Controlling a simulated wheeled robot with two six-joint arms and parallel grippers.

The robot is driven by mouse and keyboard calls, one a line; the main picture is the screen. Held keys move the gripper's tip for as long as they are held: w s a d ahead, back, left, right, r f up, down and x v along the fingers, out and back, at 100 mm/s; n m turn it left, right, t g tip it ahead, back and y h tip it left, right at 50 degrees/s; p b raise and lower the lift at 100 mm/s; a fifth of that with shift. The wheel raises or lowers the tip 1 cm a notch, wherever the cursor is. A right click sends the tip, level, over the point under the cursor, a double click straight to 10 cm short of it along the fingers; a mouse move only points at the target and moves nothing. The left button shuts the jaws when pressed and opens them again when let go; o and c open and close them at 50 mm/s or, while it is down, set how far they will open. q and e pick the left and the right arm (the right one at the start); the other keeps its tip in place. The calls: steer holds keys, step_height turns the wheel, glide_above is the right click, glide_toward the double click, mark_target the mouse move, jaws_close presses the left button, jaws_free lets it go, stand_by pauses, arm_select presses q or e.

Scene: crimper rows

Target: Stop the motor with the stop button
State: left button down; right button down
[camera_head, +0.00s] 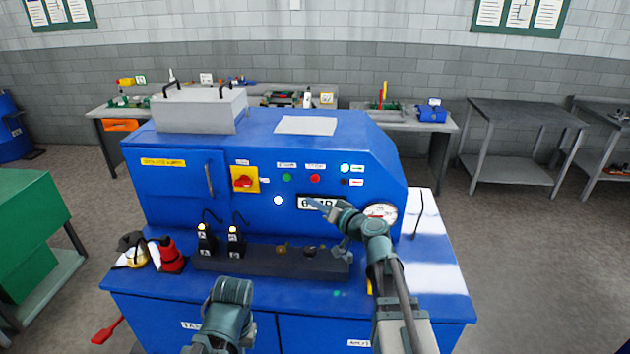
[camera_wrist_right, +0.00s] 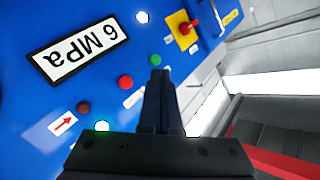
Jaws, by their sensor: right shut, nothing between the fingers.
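The red button (camera_head: 315,179) sits on the blue machine's front panel, right of the green button (camera_head: 287,178), each under a small white label too blurred to read. In the right wrist view the red button (camera_wrist_right: 126,82) lies left of my shut, empty fingers, and the green button (camera_wrist_right: 156,60) is just beyond the fingertips. My right gripper (camera_head: 314,203) is in front of the panel below the red button, partly covering the pressure display (camera_wrist_right: 75,52), which reads 6 MPa. My left arm shows low in the head view; its jaws are not visible.
A red-and-yellow rotary switch (camera_head: 244,181) is left of the buttons. A green lamp (camera_head: 344,169) is lit above a dark one. A gauge (camera_head: 381,211) sits right of the display.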

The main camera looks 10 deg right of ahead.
glide_toward(311, 179)
steer(key=shift+s+a+f+x, duration=0.1)
steer(key=shift+a+x, duration=0.1)
steer(key=shift+x, duration=0.7)
steer(key=shift+s+a+f+x, duration=0.1)
steer(key=shift+a+x, duration=0.05)
steer(key=shift+x, duration=0.75)
steer(key=shift+s+a+x, duration=0.1)
steer(key=shift+a+x, duration=0.1)
steer(key=shift+x, duration=0.7)
steer(key=shift+w, duration=0.1)
steer(key=shift+w+d, duration=0.1)
steer(key=shift+w, duration=0.2)
steer(key=shift+w+d, duration=0.2)
steer(key=shift+w, duration=0.25)
stand_by(0.7)
stand_by(0.3)
steer(key=shift+s+a, duration=0.35)
steer(key=shift+s, duration=0.5)
steer(key=s, duration=0.1)
steer(key=s+a, duration=0.1)
steer(key=s, duration=0.2)
steer(key=shift+s+a, duration=0.35)
steer(key=shift+s, duration=0.05)
